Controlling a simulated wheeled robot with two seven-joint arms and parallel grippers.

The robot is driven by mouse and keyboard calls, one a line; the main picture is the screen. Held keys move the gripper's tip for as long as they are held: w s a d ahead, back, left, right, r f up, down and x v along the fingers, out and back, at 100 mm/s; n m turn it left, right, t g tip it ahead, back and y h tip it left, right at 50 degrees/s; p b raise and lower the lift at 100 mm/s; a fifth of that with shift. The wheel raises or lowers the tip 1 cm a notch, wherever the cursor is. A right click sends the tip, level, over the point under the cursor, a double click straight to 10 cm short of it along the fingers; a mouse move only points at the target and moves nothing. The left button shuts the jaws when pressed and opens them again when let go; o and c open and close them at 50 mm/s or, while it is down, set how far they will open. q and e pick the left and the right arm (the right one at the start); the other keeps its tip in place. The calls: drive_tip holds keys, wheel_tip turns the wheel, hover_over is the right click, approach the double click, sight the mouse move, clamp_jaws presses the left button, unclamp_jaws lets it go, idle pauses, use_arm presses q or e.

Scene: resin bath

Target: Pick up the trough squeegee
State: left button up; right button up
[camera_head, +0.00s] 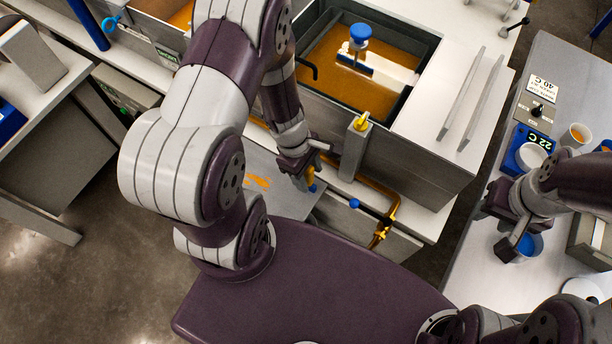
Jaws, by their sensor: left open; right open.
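I cannot tell for sure which thing is the trough squeegee. A grey upright piece with a yellow top (361,122) stands at the front wall of the resin bath (428,150). A blue-knobbed piece (359,34) stands in the amber resin beside a white bar (390,72). My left gripper (309,178) is open, in front of the bath and left of the yellow-topped piece. A small yellow and blue part shows at its fingertips; I cannot tell whether they touch. My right gripper (506,228) is open over the right bench, by a blue cup (530,246).
Two long grey bars (466,95) lie on the white top right of the bath. A brass pipe with a valve (382,228) runs below the front wall. The right bench holds a blue scale (522,150) and an orange-filled cup (577,135). My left arm hides part of the bath.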

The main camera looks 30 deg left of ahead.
use_arm(q)
drive_tip(key=shift+d+r, duration=0.1)
drive_tip(key=shift+d, duration=0.25)
drive_tip(key=shift+a, duration=0.2)
clamp_jaws()
